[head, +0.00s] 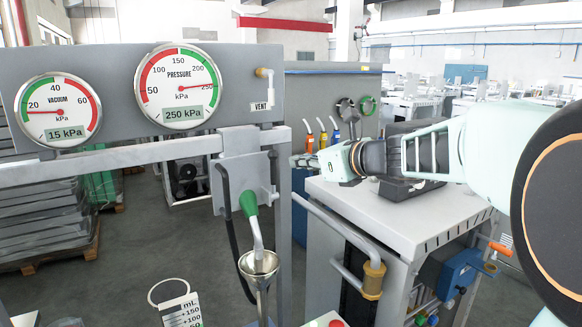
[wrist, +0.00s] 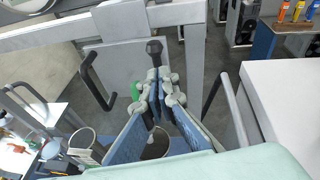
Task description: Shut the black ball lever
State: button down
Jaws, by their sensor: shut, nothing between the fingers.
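In the wrist view a black knob (wrist: 154,47) on a short dark stem shows just beyond my fingertips, against the grey plate and post. I take it for the black ball lever; I cannot make it out in the head view. My gripper (wrist: 159,76) is shut and empty, its tips close together just below the knob in the picture. I cannot tell whether they touch it. In the head view my gripper (head: 297,161) reaches in from the right, its tips to the right of the grey dispenser plate (head: 230,172).
A green-handled nozzle (head: 249,203) hangs from the plate over a metal funnel (head: 259,264). The frame post (wrist: 195,60) is close on the right. A white-topped cabinet (head: 400,220) stands under my arm.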

jog(key=s+d+r, duration=0.3)
jog(key=r, duration=0.2)
jog(key=shift+s+d, duration=0.15)
jog(key=shift+d, duration=0.1)
jog(key=shift+d+f, duration=0.1)
